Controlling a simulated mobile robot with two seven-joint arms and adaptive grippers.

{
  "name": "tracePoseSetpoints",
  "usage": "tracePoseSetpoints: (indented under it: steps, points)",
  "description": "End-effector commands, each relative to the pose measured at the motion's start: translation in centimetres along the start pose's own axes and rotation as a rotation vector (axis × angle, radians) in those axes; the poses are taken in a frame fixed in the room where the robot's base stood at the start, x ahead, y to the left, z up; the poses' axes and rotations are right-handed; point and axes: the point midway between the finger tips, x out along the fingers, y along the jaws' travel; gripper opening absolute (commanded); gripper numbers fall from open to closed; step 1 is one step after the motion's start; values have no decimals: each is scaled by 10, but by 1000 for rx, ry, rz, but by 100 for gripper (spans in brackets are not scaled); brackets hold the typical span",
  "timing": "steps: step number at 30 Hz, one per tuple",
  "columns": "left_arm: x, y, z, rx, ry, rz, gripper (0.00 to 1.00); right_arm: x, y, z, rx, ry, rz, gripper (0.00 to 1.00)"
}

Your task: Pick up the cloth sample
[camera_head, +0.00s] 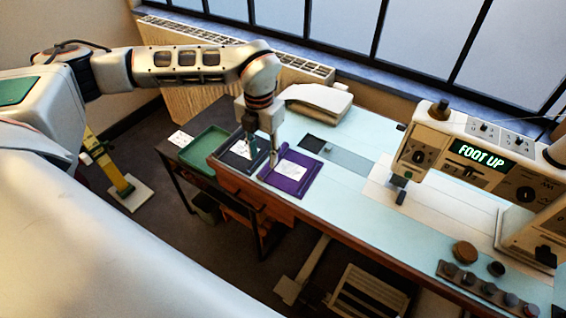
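My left gripper (262,156) points down over the left end of the sewing table. Its two fingers look spread apart, with nothing visible between them. Directly below and beside it is a dark tray (229,160) with a white patterned piece (241,149) in it, partly behind the fingers. Just to the right, a purple tray (300,186) holds another white piece with faint markings (289,169). I cannot tell which white piece is the cloth sample, or whether the fingertips touch anything. My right gripper is not in view.
A green tray (188,156) sits on a dark side table at left, near a white card (180,139). A sewing machine (470,150) reading "FOOT UP" stands at right. The pale blue tabletop (345,195) is clear between.

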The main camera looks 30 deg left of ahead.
Motion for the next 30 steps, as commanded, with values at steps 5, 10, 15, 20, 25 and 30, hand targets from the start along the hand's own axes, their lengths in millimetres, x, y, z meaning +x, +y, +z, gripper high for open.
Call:
tracePoseSetpoints:
  steps: [5, 10, 15, 20, 25, 30]
  points:
    - [21, 1, 2, 0, 2, -1, 35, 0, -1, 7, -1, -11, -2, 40]
    - [46, 2, 4, 1, 2, -1, 35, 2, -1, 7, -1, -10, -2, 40]
    - [56, 2, 5, 2, -1, -2, 35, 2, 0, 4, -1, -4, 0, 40]
    - [56, 2, 5, 2, -1, -2, 35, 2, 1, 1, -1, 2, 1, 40]
    - [56, 2, 5, 2, -1, -2, 4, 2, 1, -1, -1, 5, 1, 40]
    - [56, 2, 5, 2, -2, -2, 0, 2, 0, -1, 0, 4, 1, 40]
